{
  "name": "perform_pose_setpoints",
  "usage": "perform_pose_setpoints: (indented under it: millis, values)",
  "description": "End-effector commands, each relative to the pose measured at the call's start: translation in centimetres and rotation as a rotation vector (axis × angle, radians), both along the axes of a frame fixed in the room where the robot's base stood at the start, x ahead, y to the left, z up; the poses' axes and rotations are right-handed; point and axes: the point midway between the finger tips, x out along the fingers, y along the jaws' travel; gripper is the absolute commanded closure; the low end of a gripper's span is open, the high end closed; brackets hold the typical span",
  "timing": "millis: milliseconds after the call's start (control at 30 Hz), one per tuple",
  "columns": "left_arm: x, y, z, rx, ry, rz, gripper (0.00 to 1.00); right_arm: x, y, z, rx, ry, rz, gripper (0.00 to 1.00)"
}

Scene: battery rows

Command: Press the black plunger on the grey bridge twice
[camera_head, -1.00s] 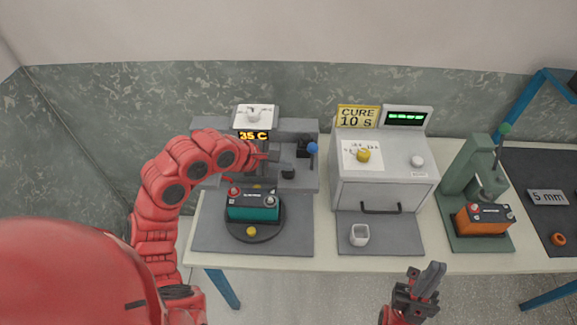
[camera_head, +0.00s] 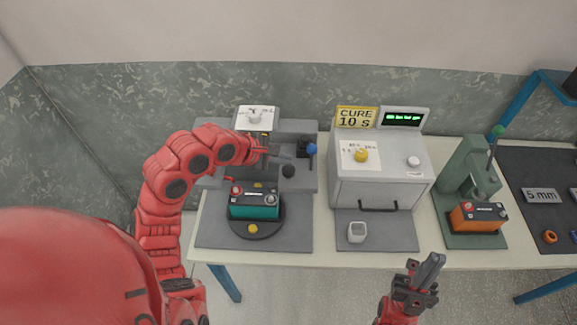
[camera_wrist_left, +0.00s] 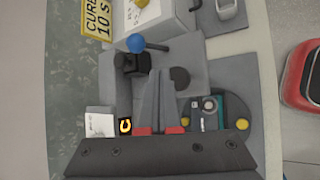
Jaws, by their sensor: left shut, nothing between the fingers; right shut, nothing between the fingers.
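The grey bridge (camera_head: 304,130) stands at the back of the left station. Its black plunger (camera_head: 288,171) is a dark round knob on the front. It also shows as a dark disc in the left wrist view (camera_wrist_left: 181,76), partly hidden behind my fingers. My left gripper (camera_head: 290,156) is shut and empty, its tips just above and beside the plunger in the head view. I cannot tell whether they touch. In the left wrist view the shut fingers (camera_wrist_left: 160,75) point toward the bridge. My right gripper (camera_head: 434,262) is shut and empty in front of the table.
A teal battery (camera_head: 254,205) sits on a dark turntable (camera_head: 258,229) below the bridge. A blue-knobbed lever (camera_head: 311,149) is right of the plunger. A grey curing oven (camera_head: 381,185) and a green press (camera_head: 470,190) with an orange battery (camera_head: 478,217) stand further right.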

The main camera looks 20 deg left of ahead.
Motion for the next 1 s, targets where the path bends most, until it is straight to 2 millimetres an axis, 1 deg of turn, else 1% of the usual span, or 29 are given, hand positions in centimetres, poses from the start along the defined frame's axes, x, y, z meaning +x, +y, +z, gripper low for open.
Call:
perform_pose_setpoints:
  millis: [33, 100, 500, 1000]
  values:
    - [0.0, 0.0, 0.9, -0.001, 0.000, -0.001, 1.00, 0.0, 0.0, 1.0, 0.000, 0.000, 0.000, 1.00]
    - [0.0, 0.0, 1.6, -0.002, -0.001, -0.001, 1.00, 0.0, 0.0, 1.8, 0.000, 0.000, 0.000, 1.00]
    - [0.0, 0.0, 4.6, -0.002, -0.001, -0.001, 1.00, 0.0, 0.0, 5.6, 0.000, 0.000, 0.000, 1.00]
    - [0.0, 0.0, 4.4, 0.000, 0.000, 0.000, 1.00, 0.0, 0.0, 5.5, 0.000, 0.000, 0.000, 1.00]
